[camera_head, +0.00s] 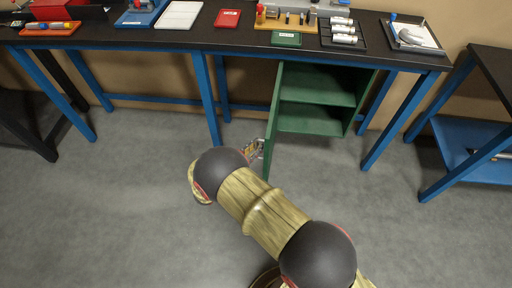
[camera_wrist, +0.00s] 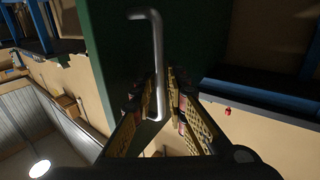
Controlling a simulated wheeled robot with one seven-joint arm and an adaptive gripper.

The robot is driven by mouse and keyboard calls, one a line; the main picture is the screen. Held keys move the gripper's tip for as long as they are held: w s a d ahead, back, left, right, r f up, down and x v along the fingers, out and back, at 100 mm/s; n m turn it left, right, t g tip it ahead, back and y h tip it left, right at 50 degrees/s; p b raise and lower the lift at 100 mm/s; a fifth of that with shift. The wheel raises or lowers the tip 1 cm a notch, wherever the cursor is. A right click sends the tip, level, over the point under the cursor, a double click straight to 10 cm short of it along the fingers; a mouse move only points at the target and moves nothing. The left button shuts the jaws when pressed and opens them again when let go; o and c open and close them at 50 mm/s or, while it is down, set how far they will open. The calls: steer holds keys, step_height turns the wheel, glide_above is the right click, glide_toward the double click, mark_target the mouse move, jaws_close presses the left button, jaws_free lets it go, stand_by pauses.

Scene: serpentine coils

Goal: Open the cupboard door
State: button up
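The green cupboard (camera_head: 318,88) stands under the black-topped bench, with its inside and a shelf in view. Its green door (camera_head: 272,125) is swung well out toward me, hinged at the left side. It also fills the top middle of the wrist view (camera_wrist: 110,50). A silver bar handle (camera_wrist: 158,60) is on the door's face. My gripper (camera_head: 255,150) is at the door's left face, partly hidden by my arm. In the wrist view, the fingers of my gripper (camera_wrist: 157,88) stand on both sides of the handle, with small gaps showing; they look open around it.
The long bench (camera_head: 170,38) with blue legs carries trays, boxes and tools. A blue bench leg (camera_head: 205,98) stands left of the open door. Another blue-framed table (camera_head: 470,140) is at the right. The grey floor in front is clear.

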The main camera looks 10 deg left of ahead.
steer(key=v, duration=1.2)
stand_by(0.4)
